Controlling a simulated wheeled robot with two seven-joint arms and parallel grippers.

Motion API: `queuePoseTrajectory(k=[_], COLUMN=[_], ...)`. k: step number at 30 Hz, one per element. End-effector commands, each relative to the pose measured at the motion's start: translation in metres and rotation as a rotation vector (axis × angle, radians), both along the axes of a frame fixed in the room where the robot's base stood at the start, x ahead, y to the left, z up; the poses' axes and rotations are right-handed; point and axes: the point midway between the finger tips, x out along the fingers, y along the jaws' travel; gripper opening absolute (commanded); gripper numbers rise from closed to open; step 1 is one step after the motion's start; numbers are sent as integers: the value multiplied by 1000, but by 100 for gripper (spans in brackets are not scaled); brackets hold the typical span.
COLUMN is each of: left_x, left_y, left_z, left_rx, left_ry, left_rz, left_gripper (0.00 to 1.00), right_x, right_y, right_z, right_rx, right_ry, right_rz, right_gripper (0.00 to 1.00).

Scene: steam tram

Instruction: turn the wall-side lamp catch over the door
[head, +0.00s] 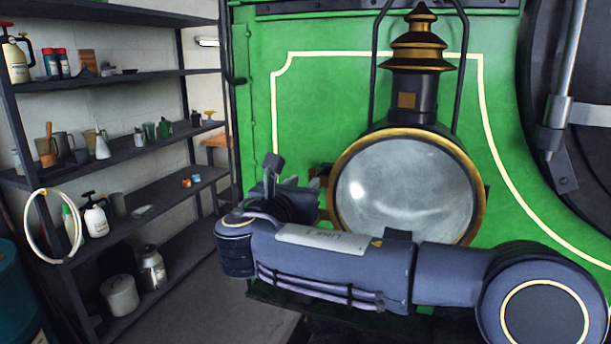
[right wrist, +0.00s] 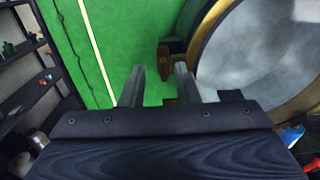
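The round lamp (head: 405,190) has a brass rim and a glass door and stands against the green tram front. In the right wrist view the lamp's glass (right wrist: 265,50) fills the upper right. A small reddish-brown piece, seemingly the wall-side catch (right wrist: 163,56), shows beside the rim, ahead of the gap between my fingers. My left gripper is out of view.
Dark shelves (head: 130,80) with bottles, mugs and cans stand along the white wall at left. A pale hose ring (head: 40,240) hangs on them. The green panel (head: 320,90) lies close behind the lamp. Floor (head: 225,300) shows between shelves and tram.

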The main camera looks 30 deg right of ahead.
Motion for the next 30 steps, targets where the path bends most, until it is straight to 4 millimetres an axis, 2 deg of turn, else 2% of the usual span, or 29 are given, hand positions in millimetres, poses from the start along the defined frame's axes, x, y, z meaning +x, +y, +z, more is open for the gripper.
queuePoseTrajectory(k=[6, 13, 20, 30], left_x=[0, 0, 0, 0], left_y=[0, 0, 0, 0], left_z=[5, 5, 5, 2], left_rx=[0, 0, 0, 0], left_ry=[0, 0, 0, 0], left_rz=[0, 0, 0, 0], left_gripper=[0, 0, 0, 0], right_x=[6, 6, 9, 5], right_y=[-17, -17, -14, -17], right_z=[1, 0, 0, -1], right_rx=[3, 3, 2, 16], right_ry=[-2, -2, -1, -14], right_rz=[-1, 0, 0, 1], right_gripper=[29, 29, 0, 0])
